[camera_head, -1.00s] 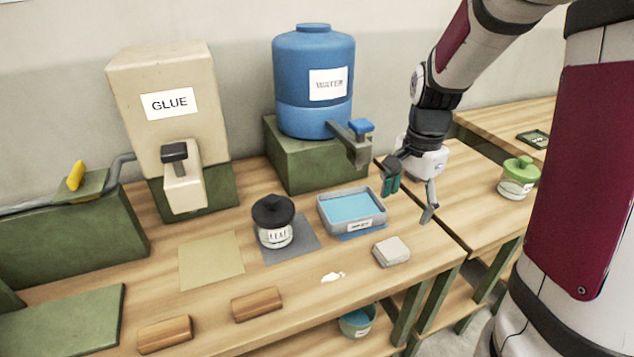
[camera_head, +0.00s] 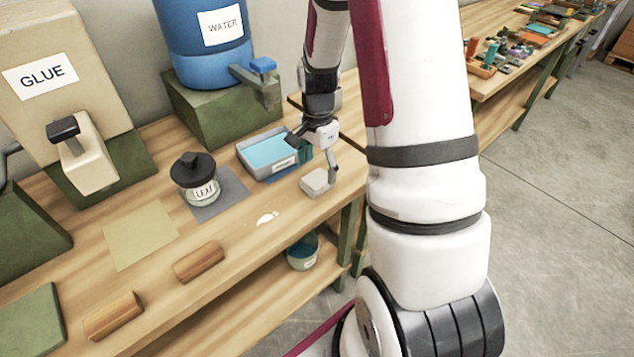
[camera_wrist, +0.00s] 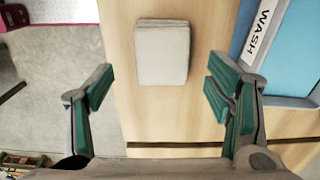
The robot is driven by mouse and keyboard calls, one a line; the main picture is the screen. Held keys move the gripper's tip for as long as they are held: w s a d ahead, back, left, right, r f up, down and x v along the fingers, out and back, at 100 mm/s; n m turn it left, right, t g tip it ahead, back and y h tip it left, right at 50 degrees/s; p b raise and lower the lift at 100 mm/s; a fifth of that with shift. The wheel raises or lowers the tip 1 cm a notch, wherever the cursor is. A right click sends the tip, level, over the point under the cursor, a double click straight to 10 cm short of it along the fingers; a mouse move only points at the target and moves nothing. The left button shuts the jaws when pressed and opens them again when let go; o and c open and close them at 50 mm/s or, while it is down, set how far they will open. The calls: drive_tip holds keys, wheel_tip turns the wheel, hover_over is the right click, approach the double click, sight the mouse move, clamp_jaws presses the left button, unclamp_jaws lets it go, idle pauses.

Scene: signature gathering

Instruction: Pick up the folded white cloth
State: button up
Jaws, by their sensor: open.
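The folded white cloth (camera_head: 317,181) lies on the wooden table near its front right edge, just in front of the grey tray. In the wrist view the cloth (camera_wrist: 162,52) lies flat, centred between my two fingers and a little beyond their tips. My gripper (camera_head: 320,161) is over the cloth in the head view, its fingers spread wide. In the wrist view my gripper (camera_wrist: 160,90) is open, with one finger on each side and nothing between the pads. I cannot tell the exact height of the fingertips above the table.
A grey tray of blue liquid (camera_head: 240,158) labelled WASH stands right behind the cloth. A black-lidded jar (camera_head: 196,180), a white spill (camera_head: 265,219) and a wooden block (camera_head: 199,262) are to the left. The table's front edge is close to the cloth.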

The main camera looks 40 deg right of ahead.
sight(317, 179)
wheel_tip(317, 179, down, 5)
drive_tip(key=shift+w+r+p, duration=0.1)
drive_tip(key=shift+p, duration=0.3)
drive_tip(key=shift+a, duration=0.1)
drive_tip(key=c, duration=1.3)
drive_tip(key=shift+r, duration=0.75)
wheel_tip(317, 179, up, 2)
drive_tip(key=shift+w+b, duration=0.1)
drive_tip(key=shift+b, duration=0.3)
drive_tip(key=shift+s+a+r+p, duration=0.25)
drive_tip(key=shift+s+a, duration=0.5)
drive_tip(key=shift+s, duration=1.85)
drive_tip(key=shift+s+a+r+p, duration=0.25)
drive_tip(key=shift+s+a, duration=0.45)
drive_tip(key=shift+s, duration=1.9)
drive_tip(key=shift+s+a+r+p, duration=0.25)
drive_tip(key=shift+s+a, duration=0.5)
drive_tip(key=shift+s, duration=1.85)
